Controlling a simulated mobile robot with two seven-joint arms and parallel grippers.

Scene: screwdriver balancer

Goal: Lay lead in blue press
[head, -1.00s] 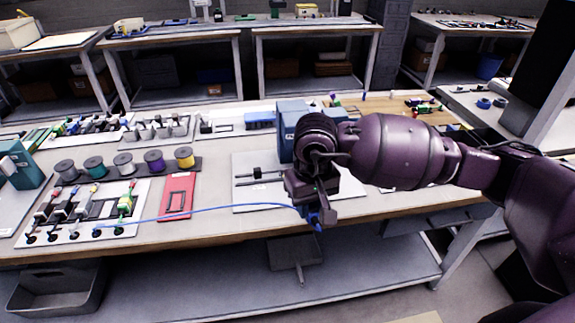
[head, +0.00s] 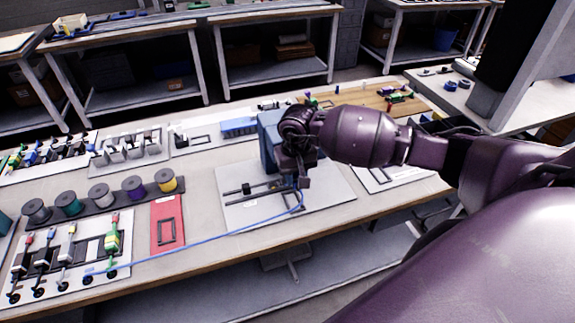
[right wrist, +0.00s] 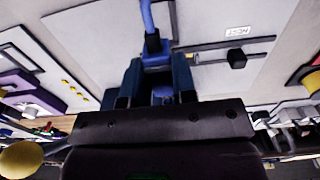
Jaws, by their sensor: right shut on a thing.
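The blue lead (head: 215,237) runs from the black-footed fixtures on the left board, across the bench, up to my right gripper (head: 301,184). In the right wrist view my right gripper (right wrist: 155,85) is shut on the lead's blue end (right wrist: 153,45), and the cable leads away upward in the picture. The blue press (head: 268,142) stands on a white board (head: 330,190), directly behind my right gripper and partly hidden by my arm. The gripper is over that board, close in front of the press. My left gripper is not in view.
A red plate (head: 167,225) lies left of the white board. Several wire spools (head: 101,195) stand in a row behind a board of coloured tools (head: 70,255). A blue block (head: 239,127) lies behind the press.

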